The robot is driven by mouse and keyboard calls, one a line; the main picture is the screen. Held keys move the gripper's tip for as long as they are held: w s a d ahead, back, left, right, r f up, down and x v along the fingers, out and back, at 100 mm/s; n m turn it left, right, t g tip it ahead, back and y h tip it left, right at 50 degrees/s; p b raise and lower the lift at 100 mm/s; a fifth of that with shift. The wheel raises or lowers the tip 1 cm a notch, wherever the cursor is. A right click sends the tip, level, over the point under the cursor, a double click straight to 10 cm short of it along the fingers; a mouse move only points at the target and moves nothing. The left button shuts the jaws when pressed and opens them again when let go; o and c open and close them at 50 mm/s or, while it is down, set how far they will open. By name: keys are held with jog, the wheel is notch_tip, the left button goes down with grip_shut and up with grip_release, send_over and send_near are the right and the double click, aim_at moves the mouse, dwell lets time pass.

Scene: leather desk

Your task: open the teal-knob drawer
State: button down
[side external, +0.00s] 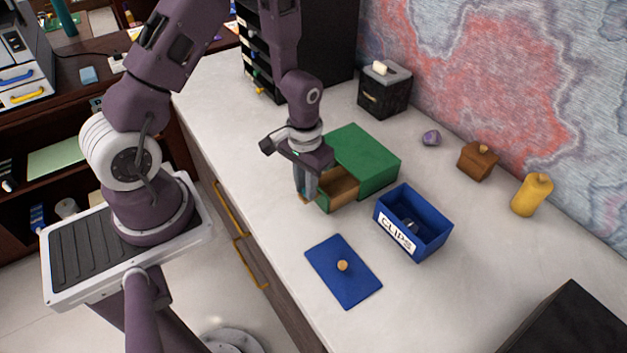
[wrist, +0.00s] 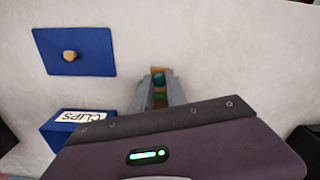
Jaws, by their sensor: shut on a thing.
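A green drawer box (side external: 370,153) stands on the desk in the side view. Its drawer (side external: 342,188) is partly out toward the left, showing a wooden interior that looks empty in the part I can see. My gripper (side external: 306,194) points down at the drawer's front and covers much of it. In the wrist view my gripper (wrist: 159,84) is shut on the teal knob (wrist: 158,80), which shows between the two fingers. The knob is hidden behind the fingers in the side view.
A blue open box labelled CLIPS (side external: 430,222) stands close to the green box. A blue lid with a round knob (side external: 343,270) lies flat in front. A black box (side external: 384,92), purple stone (side external: 431,138), wooden block (side external: 478,160) and yellow canister (side external: 531,194) stand farther back.

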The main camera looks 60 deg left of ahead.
jog(key=c, duration=1.3)
grip_release()
jog(key=shift+c, duration=0.2)
notch_tip(320, 180, up, 7)
jog(key=shift+r, duration=0.1)
notch_tip(320, 180, up, 9)
jog(key=s+d+t, duration=0.1)
jog(key=d+t, duration=0.1)
jog(key=s+d+r+m+t, duration=0.3)
jog(key=s+r, duration=1)
jog(key=shift+s+d+t, duration=0.25)
jog(key=shift+d+t, duration=0.05)
